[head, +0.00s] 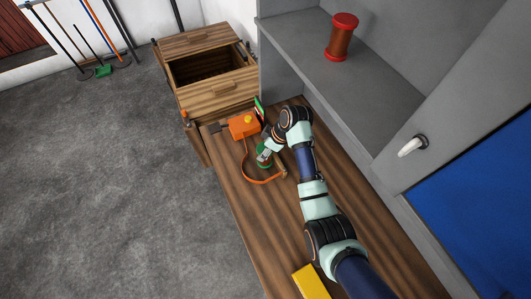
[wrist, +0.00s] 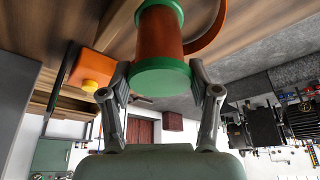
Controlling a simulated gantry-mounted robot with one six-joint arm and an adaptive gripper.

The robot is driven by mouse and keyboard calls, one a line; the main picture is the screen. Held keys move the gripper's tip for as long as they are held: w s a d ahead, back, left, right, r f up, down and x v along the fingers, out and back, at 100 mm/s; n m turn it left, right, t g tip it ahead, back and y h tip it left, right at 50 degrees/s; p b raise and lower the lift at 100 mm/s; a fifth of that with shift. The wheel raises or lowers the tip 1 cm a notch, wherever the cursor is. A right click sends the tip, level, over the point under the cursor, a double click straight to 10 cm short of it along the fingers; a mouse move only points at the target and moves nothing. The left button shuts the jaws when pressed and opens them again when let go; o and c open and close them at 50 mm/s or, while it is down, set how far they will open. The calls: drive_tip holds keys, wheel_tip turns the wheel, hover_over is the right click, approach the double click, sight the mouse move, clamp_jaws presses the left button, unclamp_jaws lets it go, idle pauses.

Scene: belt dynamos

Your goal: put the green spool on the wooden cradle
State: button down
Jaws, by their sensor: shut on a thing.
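The green spool (wrist: 160,38) has green end rims and a reddish-brown middle. In the wrist view it lies between both fingers of my gripper (wrist: 160,82), which is shut on it near one green rim. In the head view the spool (head: 264,161) shows small and partly covered by my gripper (head: 265,154), over the wooden bench top. I cannot tell whether the spool touches anything beneath it. A small wooden piece (head: 282,166) beside the spool may be part of the wooden cradle; the cradle is not clearly seen.
An orange unit with a yellow knob (head: 243,125) stands beside the spool, with an orange belt (head: 258,181) curving around it. A red-rimmed spool (head: 341,38) stands on the grey shelf. A yellow box (head: 310,282) lies on the bench. A wooden drawer (head: 220,92) is open behind.

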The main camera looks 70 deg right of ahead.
wheel_tip(320, 180, down, 2)
drive_tip(key=shift+a+f, duration=0.1)
drive_tip(key=shift+f, duration=0.15)
drive_tip(key=shift+c, duration=1.2)
unclamp_jaws()
drive_tip(key=shift+f, duration=0.1)
